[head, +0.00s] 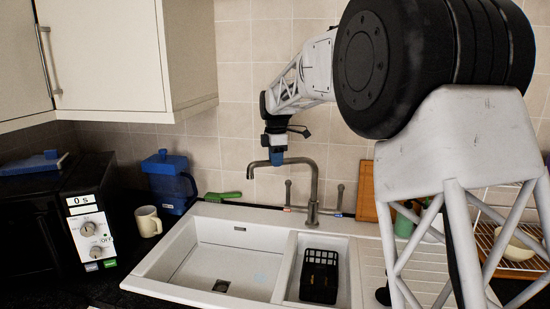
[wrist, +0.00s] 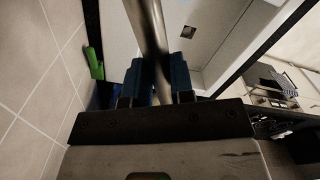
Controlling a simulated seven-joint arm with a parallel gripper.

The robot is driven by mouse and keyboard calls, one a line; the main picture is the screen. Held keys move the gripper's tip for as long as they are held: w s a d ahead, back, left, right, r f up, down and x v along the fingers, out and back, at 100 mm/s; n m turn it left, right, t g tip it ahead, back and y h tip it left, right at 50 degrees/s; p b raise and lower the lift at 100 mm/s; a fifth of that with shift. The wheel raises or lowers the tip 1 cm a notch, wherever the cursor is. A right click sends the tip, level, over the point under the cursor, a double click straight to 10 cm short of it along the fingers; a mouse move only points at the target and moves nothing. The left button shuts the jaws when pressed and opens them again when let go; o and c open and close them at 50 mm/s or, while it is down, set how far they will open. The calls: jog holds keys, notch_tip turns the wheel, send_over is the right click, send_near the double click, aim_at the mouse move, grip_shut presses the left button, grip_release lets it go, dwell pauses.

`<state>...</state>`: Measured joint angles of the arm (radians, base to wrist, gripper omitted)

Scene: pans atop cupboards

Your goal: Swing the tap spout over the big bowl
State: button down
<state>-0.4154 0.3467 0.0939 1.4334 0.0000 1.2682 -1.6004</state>
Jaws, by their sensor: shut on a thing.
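The grey metal tap (head: 313,195) stands on the back ledge of the sink, its spout (head: 294,161) reaching left with the tip bent down. My gripper (head: 276,160) is shut on the spout between the post and the tip, its blue fingers on either side. In the wrist view the spout (wrist: 148,30) runs down between the fingers of my gripper (wrist: 162,78). The big bowl (head: 235,245) is the wide left basin. In the head view the spout tip appears above the back ledge, behind the big bowl; its exact overhang is unclear.
A small basin (head: 342,252) with a black basket (head: 320,276) lies right of the big bowl. A green-handled object (head: 222,196) lies at the back ledge. The tiled wall is close behind.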

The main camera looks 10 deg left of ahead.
jog(key=s+d+n, duration=0.1)
jog(key=s+n, duration=0.1)
jog(key=s+d+n, duration=0.1)
jog(key=shift+s+d+n, duration=0.3)
jog(key=shift+s+n, duration=0.05)
jog(key=shift+n, duration=0.05)
jog(key=c, duration=1)
grip_release()
jog(key=shift+r, duration=3.9)
